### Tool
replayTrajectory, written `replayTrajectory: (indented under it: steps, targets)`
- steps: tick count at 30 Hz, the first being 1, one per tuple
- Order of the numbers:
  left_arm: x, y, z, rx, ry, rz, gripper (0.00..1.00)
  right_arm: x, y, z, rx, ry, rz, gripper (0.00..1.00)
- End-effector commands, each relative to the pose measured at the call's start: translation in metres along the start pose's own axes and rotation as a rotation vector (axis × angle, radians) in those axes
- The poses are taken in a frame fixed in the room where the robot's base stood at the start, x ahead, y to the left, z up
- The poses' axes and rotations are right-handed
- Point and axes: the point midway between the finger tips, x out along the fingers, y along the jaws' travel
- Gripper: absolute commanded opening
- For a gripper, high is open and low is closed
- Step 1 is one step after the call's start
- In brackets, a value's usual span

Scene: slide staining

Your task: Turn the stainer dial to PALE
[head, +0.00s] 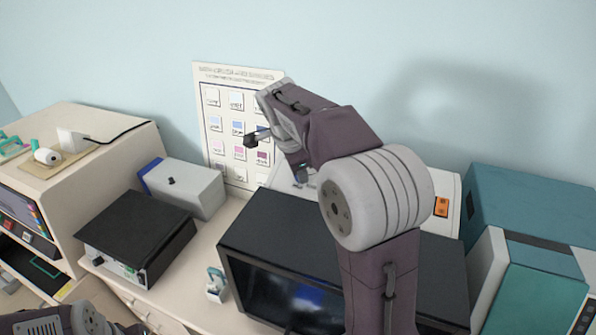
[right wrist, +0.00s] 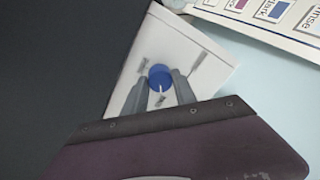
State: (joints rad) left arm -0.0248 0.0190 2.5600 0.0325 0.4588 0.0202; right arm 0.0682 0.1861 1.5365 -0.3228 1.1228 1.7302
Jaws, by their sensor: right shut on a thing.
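The blue round dial (right wrist: 159,76) sits on a white panel (right wrist: 178,36) in the right wrist view. A short white pointer line on it runs toward the bottom of that picture. Dark marks beside the dial are too blurred to read. My right gripper (right wrist: 160,83) is shut on the dial, with one grey finger on each side of it. My left gripper is out of view; only part of my left arm shows at the bottom left.
A wall chart (head: 214,110) with coloured squares stands behind my right wrist. A black box (head: 262,232) with a dark glass front stands below the arm. A black-topped device (head: 138,228) and a grey box (head: 190,187) are to the left, teal boxes (head: 530,205) to the right.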

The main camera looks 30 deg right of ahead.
Motion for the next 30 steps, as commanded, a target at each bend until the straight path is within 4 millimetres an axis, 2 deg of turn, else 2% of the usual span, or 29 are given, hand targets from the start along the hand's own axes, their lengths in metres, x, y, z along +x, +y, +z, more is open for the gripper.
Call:
replayTrajectory:
  steps: [14,15,17,26,30]
  targets:
    - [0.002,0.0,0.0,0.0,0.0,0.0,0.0,0.003,0.003,0.0,0.011,0.002,0.013,0.0]
    - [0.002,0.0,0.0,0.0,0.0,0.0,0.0,0.003,0.003,0.0,0.011,0.002,0.013,0.38]
    - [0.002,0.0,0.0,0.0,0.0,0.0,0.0,0.003,0.003,0.0,0.011,0.002,0.012,0.55]
    - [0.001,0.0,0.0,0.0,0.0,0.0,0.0,0.001,0.001,0.0,0.011,0.001,0.005,0.55]
    - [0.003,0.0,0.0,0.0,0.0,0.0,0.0,-0.018,0.0,0.0,0.011,0.001,0.0,0.55]
